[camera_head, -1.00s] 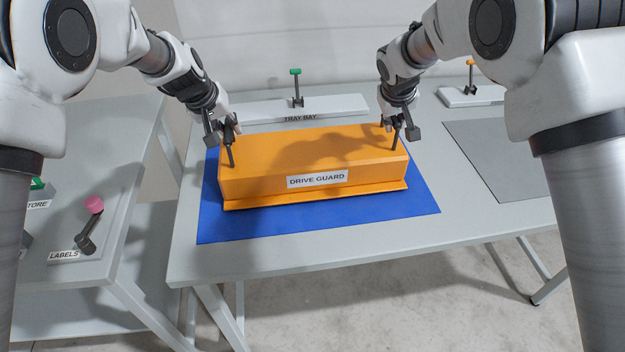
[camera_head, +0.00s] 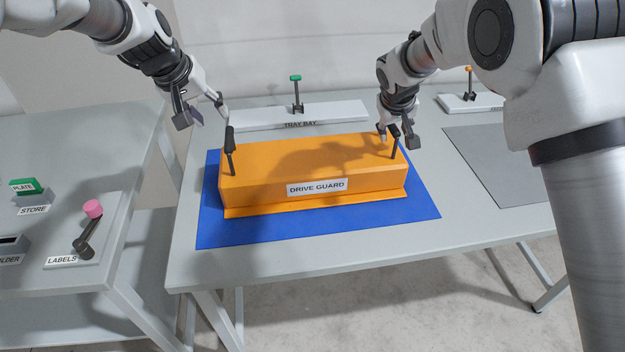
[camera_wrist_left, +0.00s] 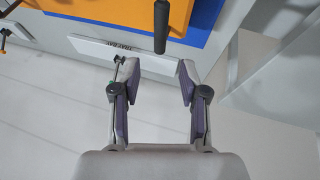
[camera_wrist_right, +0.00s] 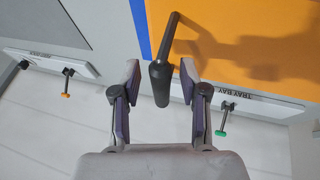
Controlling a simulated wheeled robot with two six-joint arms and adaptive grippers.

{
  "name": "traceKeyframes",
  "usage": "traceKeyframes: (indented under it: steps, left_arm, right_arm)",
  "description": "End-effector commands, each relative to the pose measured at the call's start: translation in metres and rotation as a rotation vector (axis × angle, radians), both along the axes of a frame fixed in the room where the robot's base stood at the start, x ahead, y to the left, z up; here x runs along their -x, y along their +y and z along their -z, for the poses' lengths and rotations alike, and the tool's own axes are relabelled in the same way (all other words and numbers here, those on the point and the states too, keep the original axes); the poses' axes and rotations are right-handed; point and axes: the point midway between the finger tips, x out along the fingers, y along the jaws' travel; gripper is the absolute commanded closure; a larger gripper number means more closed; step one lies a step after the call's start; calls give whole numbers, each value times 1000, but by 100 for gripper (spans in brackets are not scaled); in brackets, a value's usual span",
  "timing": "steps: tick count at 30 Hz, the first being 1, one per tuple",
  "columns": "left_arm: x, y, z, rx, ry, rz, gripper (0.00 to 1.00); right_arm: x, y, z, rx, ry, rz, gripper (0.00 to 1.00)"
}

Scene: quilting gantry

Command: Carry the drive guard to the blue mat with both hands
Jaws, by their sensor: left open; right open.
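The orange drive guard (camera_head: 270,184) lies on the blue mat (camera_head: 300,230), with blue showing at its front and both sides. It has a dark upright handle at each end of its top. My left gripper (camera_head: 203,110) is open and empty, up and left of the left handle (camera_head: 230,150). In the left wrist view that handle (camera_wrist_left: 161,28) lies beyond the fingertips, clear of them. My right gripper (camera_head: 397,134) is open at the right handle (camera_head: 395,148). In the right wrist view that handle's grip (camera_wrist_right: 160,84) sits between the spread fingers, with gaps on both sides.
The tray bay (camera_head: 340,114) with a green-topped lever stands behind the guard. A grey mat (camera_head: 505,160) lies to the right. A side table (camera_head: 60,140) at left holds the store, the labels plate and a pink-topped lever (camera_head: 93,209).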

Motion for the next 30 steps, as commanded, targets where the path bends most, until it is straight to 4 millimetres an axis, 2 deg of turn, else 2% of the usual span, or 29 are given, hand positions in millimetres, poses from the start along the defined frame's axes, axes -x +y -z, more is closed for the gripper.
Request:
traceKeyframes:
  steps: [3,8,18,21,24,30]
  left_arm:
    - [7,3,-15,1,-1,0,56]
    - [9,4,-19,0,1,1,56]
    - [9,4,-19,0,1,0,56]
    - [9,4,-19,0,1,0,56]
    - [9,4,-19,0,1,0,56]
    - [9,4,-19,0,1,0,56]
  right_arm:
    - [0,0,0,0,0,0,56]
    - [4,2,-10,1,-2,0,56]
    - [37,18,-82,1,-4,0,56]
    - [45,22,-98,1,-3,0,56]
    - [49,24,-106,1,-2,0,56]
    - [50,24,-108,0,-1,0,56]
